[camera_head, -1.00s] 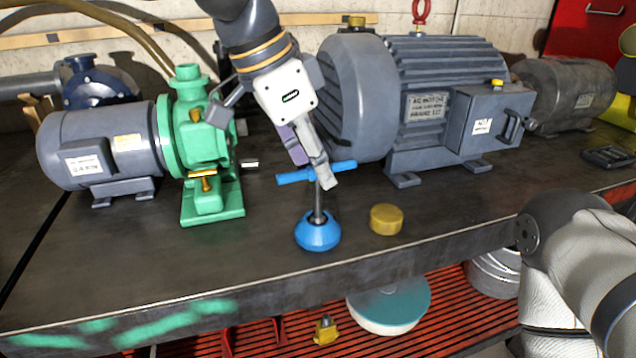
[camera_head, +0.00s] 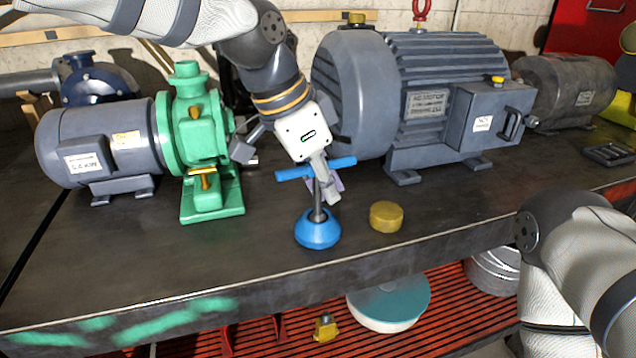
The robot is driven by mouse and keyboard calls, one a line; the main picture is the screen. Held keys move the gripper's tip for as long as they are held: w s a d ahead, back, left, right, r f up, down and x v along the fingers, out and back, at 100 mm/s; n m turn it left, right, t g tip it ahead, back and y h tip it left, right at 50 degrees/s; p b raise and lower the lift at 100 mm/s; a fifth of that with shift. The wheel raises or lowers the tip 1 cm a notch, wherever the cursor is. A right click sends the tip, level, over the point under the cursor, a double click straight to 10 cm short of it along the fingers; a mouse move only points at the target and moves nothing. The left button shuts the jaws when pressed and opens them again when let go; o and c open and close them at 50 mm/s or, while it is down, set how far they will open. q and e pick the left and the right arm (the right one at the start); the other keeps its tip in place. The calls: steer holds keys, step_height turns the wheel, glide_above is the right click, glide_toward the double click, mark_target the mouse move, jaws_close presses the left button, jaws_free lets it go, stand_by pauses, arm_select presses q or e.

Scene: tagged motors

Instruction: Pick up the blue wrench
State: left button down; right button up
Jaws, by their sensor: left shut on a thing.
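The blue wrench is a T-shaped tool with a blue crossbar (camera_head: 290,174), a dark upright shaft and a round blue foot (camera_head: 318,232). It stands upright near the front edge of the workbench. My left gripper (camera_head: 328,188) reaches down from above and behind and is shut on the wrench just where the shaft meets the crossbar. The fingers hide part of the crossbar's middle and the top of the shaft. The foot looks to be resting on the bench. My right gripper is out of the picture; only my right arm shows at the lower right.
A green pump with a grey motor (camera_head: 85,140) stands to the left, and a large grey motor (camera_head: 445,95) is close behind on the right. A yellow cap (camera_head: 386,217) lies right of the foot. The bench (camera_head: 130,255) is clear at front left.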

mark_target(328, 163)
arm_select(q)
steer(key=shift+r, duration=0.15)
steer(key=shift+r, duration=0.3)
steer(key=r, duration=0.3)
steer(key=shift+s+r, duration=0.2)
steer(key=shift+s, duration=0.1)
steer(key=s+d+r+p, duration=0.1)
steer(key=s+r, duration=0.7)
steer(key=s, duration=0.5)
steer(key=shift+s+r, duration=0.2)
steer(key=shift+r, duration=0.2)
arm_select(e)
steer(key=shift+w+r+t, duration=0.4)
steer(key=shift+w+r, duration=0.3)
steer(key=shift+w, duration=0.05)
arm_select(q)
steer(key=shift+d, duration=0.1)
